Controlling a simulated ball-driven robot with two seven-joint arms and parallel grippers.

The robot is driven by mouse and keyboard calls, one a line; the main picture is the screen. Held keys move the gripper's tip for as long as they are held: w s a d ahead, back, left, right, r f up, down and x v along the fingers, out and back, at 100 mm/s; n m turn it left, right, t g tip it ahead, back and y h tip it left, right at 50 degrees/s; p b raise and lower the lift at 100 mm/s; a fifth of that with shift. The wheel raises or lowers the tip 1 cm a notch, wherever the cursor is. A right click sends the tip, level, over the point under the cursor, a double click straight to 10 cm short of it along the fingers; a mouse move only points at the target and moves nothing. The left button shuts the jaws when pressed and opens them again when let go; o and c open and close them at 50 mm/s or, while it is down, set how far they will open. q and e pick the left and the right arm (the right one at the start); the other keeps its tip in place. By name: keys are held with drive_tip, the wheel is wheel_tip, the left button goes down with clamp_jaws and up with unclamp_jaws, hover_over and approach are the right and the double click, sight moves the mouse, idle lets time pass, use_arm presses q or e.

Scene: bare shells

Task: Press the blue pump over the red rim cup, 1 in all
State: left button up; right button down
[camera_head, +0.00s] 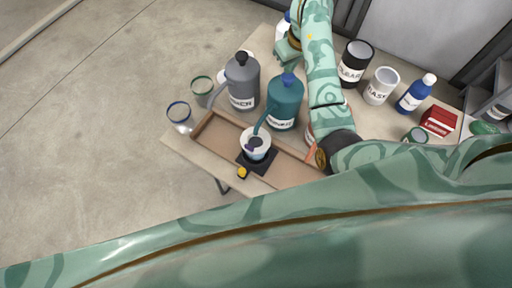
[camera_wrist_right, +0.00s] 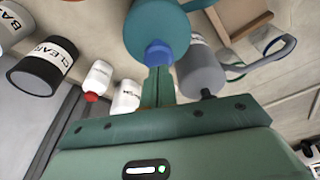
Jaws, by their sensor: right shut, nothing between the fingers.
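The blue pump (camera_head: 287,79) is the knob on top of a teal bottle (camera_head: 284,102). Its spout reaches left over a cup (camera_head: 262,150) on a black pad; I cannot tell that cup's rim colour. In the right wrist view the blue pump (camera_wrist_right: 158,51) is just beyond the fingertips of my right gripper (camera_wrist_right: 158,70). Those fingers are shut and empty; I cannot tell whether they touch the knob. In the head view my right gripper (camera_head: 288,50) is behind the knob, its fingertips unclear. My left gripper is not in view.
A wooden tray (camera_head: 209,124) runs along the table's near edge. A grey pump bottle (camera_head: 243,85) stands left of the teal one. A green-rim cup (camera_head: 201,85) and a blue-rim cup (camera_head: 179,112) are at left. Black (camera_head: 355,65) and white (camera_head: 381,86) containers stand right of my arm.

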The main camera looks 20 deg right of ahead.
wheel_tip(320, 180, up, 6)
drive_tip(key=p, duration=0.4)
idle(0.6)
